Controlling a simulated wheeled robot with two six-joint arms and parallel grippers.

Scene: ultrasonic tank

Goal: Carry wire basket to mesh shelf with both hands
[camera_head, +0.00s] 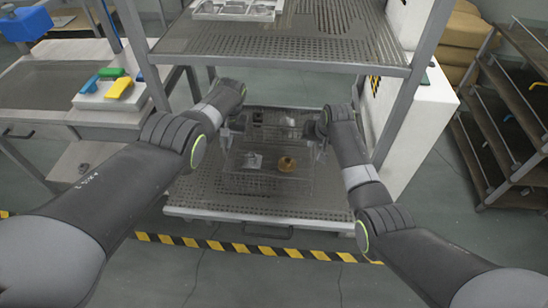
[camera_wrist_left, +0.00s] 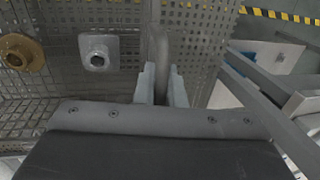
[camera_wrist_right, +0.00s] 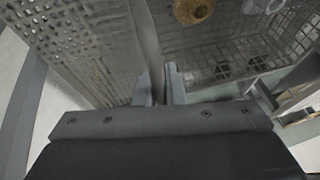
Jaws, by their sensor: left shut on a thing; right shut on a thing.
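The wire basket (camera_head: 268,183) is a see-through mesh box at the lower level of the mesh shelf (camera_head: 190,202). It holds a brass part (camera_head: 286,164), a silver part (camera_head: 252,161) and dark parts at the back. Whether its bottom touches the shelf I cannot tell. My left gripper (camera_head: 226,133) is shut on the basket's left side; the left wrist view shows its fingers (camera_wrist_left: 162,84) around a grey handle bar (camera_wrist_left: 160,50). My right gripper (camera_head: 318,132) is shut on the right side; its fingers (camera_wrist_right: 160,85) close around the bar (camera_wrist_right: 148,45) in the right wrist view.
An upper perforated shelf (camera_head: 285,50) with a white tray (camera_head: 238,10) stands above my grippers. Metal posts (camera_head: 408,85) flank the opening. A side bench (camera_head: 50,90) with coloured items is at left, a white cabinet (camera_head: 420,115) at right. Striped tape (camera_head: 240,247) crosses the floor.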

